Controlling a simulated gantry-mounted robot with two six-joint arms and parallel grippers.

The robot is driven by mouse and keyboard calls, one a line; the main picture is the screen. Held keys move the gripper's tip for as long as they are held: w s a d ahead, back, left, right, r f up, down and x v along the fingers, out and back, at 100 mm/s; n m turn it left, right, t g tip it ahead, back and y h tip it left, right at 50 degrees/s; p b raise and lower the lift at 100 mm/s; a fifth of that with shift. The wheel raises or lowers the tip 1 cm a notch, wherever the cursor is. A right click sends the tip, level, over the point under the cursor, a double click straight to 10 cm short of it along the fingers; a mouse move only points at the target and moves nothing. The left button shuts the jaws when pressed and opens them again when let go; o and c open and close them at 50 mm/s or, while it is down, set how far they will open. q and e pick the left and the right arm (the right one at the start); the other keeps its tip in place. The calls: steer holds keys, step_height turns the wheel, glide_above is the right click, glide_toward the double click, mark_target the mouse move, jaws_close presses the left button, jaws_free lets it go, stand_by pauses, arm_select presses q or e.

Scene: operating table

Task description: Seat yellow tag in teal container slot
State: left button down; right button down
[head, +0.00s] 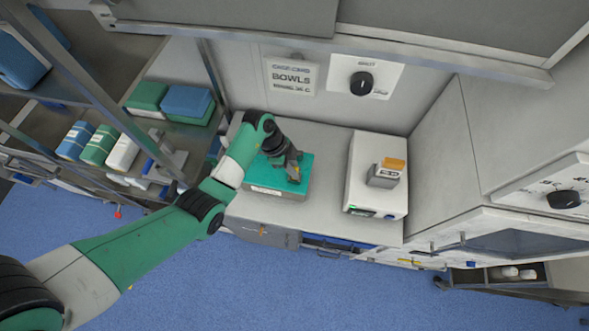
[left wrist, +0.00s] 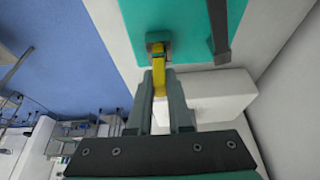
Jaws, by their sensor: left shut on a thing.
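The teal container (head: 265,178) sits on the counter below the wall dial. It also fills the top of the left wrist view (left wrist: 190,20). My left gripper (head: 294,174) is over the container's right part. In the left wrist view, the left gripper (left wrist: 160,90) is shut on the yellow tag (left wrist: 159,72), which sticks out beyond the fingertips. The tag's far end is at the small grey slot piece (left wrist: 158,43) on the container; I cannot tell how deep it sits. My right gripper is not in view.
A white device (head: 362,185) with a grey and orange block (head: 388,172) on top stands right of the container. A dark handle-like bar (left wrist: 219,35) lies along the container. Shelves with blue and green packs (head: 185,102) stand at the left.

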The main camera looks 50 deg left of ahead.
arm_select(q)
steer(key=c, duration=0.8)
jaws_free()
steer(key=shift+f, duration=0.1)
steer(key=shift+c, duration=0.2)
steer(key=p+v, duration=0.2)
steer(key=v, duration=1)
steer(key=shift+p, duration=0.4)
steer(key=shift+w, duration=0.1)
